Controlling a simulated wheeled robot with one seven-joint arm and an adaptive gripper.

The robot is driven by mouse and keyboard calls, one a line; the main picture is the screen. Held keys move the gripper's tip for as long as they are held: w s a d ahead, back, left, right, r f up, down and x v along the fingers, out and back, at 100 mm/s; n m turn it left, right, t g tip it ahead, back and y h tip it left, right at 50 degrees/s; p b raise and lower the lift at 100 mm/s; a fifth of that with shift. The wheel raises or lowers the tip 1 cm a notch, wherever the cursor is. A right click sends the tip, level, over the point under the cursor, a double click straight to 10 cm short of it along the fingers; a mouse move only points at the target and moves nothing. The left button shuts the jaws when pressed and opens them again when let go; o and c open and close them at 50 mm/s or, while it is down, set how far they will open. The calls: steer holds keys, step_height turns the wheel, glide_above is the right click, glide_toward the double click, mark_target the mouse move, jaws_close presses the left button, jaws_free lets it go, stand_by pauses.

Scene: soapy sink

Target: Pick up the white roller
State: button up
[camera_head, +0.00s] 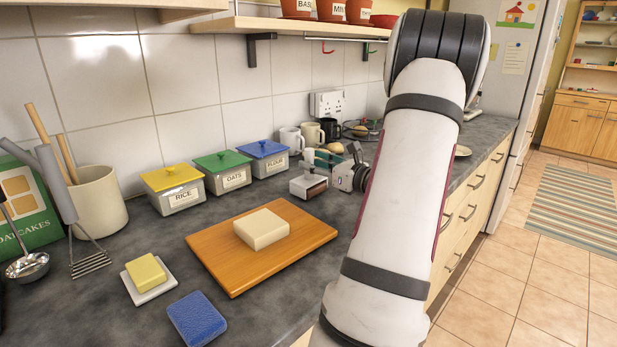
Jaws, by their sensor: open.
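I cannot pick out a white roller for certain in the head view. My gripper (324,166) is at the back of the counter, beyond the wooden board, partly hidden by my own arm. It is open. A small white box-like thing with a brownish front (308,186) shows right beside it; I cannot tell whether they touch. Pale, rounded things (334,148) show just behind the gripper, too small to make out.
A cream block (262,228) lies on the wooden board (215,262). Rice (172,188), oats (222,172) and flour (263,158) tins line the wall, with mugs (291,140) to their right. A shelf overhangs.

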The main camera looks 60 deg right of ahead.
steer(key=shift+x, duration=1.25)
jaws_close()
